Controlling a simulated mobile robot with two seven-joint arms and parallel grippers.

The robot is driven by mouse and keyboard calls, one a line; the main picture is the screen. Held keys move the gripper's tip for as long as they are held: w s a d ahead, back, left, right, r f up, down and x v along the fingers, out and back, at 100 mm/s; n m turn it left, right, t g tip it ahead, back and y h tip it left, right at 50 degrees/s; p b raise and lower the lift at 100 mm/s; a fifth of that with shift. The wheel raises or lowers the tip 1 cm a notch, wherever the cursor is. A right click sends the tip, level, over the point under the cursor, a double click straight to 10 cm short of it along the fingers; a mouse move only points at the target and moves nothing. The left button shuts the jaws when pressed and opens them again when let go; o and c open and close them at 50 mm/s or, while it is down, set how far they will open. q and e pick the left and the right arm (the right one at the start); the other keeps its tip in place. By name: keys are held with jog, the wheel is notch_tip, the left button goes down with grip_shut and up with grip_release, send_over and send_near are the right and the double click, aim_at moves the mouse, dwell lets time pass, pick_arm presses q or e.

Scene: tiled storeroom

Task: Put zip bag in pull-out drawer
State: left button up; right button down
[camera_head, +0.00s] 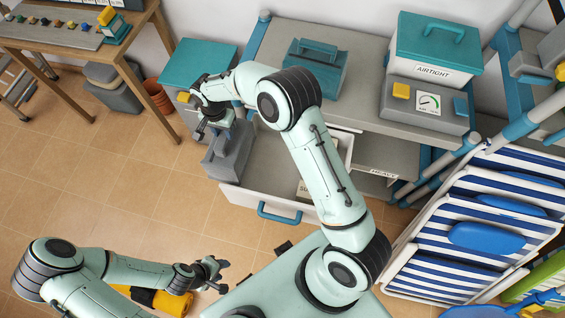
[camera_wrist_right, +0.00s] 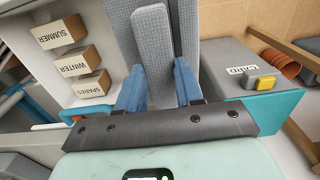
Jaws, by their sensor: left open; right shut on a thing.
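The grey zip bag (camera_head: 229,152) hangs at the left side of the pull-out drawer in the head view. In the right wrist view the zip bag (camera_wrist_right: 152,55) is a grey slab between the blue fingers. My right gripper (camera_head: 208,125) is shut on it; it also shows in the right wrist view (camera_wrist_right: 160,88). The pull-out drawer (camera_head: 262,201) is open, with a blue handle (camera_head: 280,214). I cannot tell whether the bag's lower end is inside the drawer. My left gripper (camera_head: 212,273) is open and empty, low over the floor, away from the drawer.
Labelled boxes, SUMMER (camera_wrist_right: 61,33), WINTER (camera_wrist_right: 73,62) and SPARES (camera_wrist_right: 91,85), lie in the drawer. A teal toolbox (camera_head: 317,63) sits on the bench above. Striped deck chairs (camera_head: 470,235) lean at right.

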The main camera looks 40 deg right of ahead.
pick_arm(q)
jog(key=s+f+b, duration=0.4)
jog(key=f+b, duration=0.1)
jog(key=f, duration=0.3)
pick_arm(e)
jog(key=s+d, duration=1.3)
jog(key=s, duration=0.2)
pick_arm(q)
jog(key=w+a+f+t+b, duration=0.1)
jog(key=w+f+b, duration=0.4)
jog(key=f+b, duration=0.6)
jog(key=shift+w+a+f+t+y+b, duration=0.25)
jog(key=shift+a+t+y+b, duration=0.2)
jog(key=shift+b, duration=0.5)
pick_arm(e)
notch_tip(320, 180, down, 18)
jog(key=shift+a, duration=0.15)
jog(key=shift+w, duration=0.1)
